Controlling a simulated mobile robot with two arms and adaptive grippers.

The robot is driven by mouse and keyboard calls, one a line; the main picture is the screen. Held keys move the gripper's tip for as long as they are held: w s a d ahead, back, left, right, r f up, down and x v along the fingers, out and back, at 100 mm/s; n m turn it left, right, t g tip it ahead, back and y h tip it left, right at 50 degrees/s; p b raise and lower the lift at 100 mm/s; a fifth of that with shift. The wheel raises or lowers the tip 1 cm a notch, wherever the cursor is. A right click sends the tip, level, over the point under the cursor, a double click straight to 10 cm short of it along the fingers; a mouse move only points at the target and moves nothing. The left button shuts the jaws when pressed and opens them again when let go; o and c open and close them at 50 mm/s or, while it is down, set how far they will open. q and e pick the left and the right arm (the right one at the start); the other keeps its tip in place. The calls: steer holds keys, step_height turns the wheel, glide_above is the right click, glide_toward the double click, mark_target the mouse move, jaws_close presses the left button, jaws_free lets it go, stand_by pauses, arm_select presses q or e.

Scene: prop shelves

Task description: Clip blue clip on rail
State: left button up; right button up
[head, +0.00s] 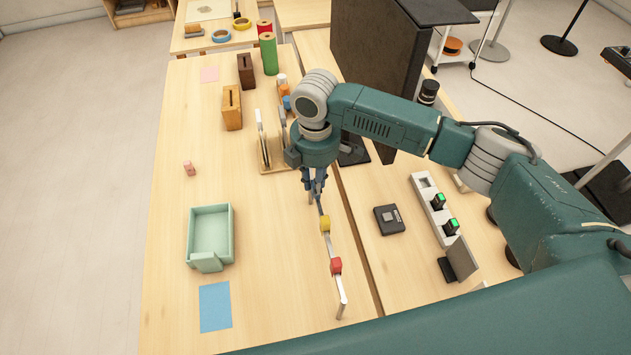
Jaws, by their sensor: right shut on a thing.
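The rail (331,246) is a thin pale bar that runs from below my right gripper toward the front of the table. A yellow clip (325,223) and a red clip (336,265) sit on it, apart from each other. My right gripper (314,191) points down at the rail's far end and is shut on the blue clip. The fingers largely hide the clip, and I cannot tell whether it touches the rail. My left gripper is not in view.
A green tray (231,235) and a blue sheet (215,306) lie left of the rail. A wooden rack (274,168) stands close behind the gripper. A dark box (389,219) and a grey switch strip (435,210) are to the right. The table's left middle is mostly clear.

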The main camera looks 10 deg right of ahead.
steer(key=shift+f, duration=0.1)
stand_by(0.7)
steer(key=o, duration=1)
step_height(320, 180, up, 12)
stand_by(0.5)
